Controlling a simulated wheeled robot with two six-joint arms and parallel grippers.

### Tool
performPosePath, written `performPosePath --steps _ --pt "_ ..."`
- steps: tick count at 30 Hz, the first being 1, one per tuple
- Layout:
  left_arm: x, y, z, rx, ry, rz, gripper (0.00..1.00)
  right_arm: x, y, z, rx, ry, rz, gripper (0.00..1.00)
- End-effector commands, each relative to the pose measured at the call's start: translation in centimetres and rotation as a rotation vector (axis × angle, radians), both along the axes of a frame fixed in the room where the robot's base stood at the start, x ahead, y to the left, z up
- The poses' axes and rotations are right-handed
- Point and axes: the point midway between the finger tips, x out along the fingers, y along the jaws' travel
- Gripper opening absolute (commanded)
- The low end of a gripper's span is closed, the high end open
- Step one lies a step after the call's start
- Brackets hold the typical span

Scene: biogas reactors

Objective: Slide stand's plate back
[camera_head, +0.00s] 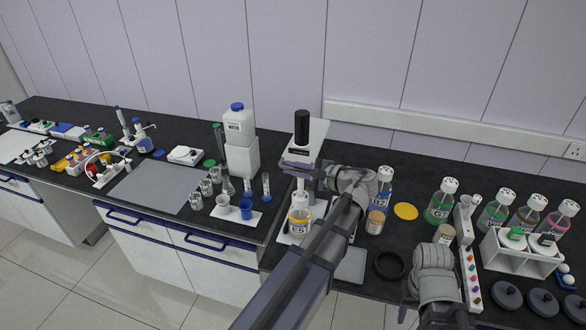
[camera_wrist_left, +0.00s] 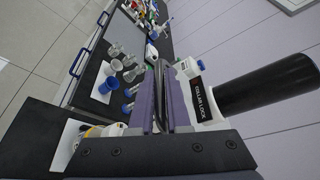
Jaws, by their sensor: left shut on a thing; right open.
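The stand is white, with a pale plate (camera_head: 308,151) at its top and a black knob (camera_head: 302,128) above. In the left wrist view, the knob (camera_wrist_left: 265,88) rises beside a white block labelled "COLLAR LOCK" (camera_wrist_left: 200,98). My left gripper (camera_head: 296,168) is at the plate's front edge, just below the knob. A yellow-banded bottle (camera_head: 299,222) stands below.
A white canister (camera_head: 239,128) and small glassware stand left of the stand. A blue-labelled bottle (camera_head: 382,188), a brown-capped jar (camera_head: 376,221) and a black ring (camera_head: 389,265) are close on the right. The wall is behind.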

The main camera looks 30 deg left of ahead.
Motion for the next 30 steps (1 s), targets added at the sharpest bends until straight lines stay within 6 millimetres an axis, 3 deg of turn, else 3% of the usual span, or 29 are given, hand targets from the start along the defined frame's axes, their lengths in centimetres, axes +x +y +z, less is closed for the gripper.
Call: performPosePath --steps 8,14,22,30 --pt "0.6 0.1 0.0 -0.002 0.000 0.001 0.00 0.0 0.0 0.0 0.000 0.000 0.000 0.50" --pt "4.3 0.9 0.0 0.000 -0.001 0.002 0.00 0.0 0.0 0.0 0.000 0.000 0.000 0.50" --pt "11.3 2.6 0.0 0.002 -0.001 -0.001 0.00 0.0 0.0 0.0 0.000 0.000 0.000 0.50" --pt "11.9 2.8 0.0 0.001 -0.001 -0.003 0.00 0.0 0.0 0.0 0.000 0.000 0.000 0.50"
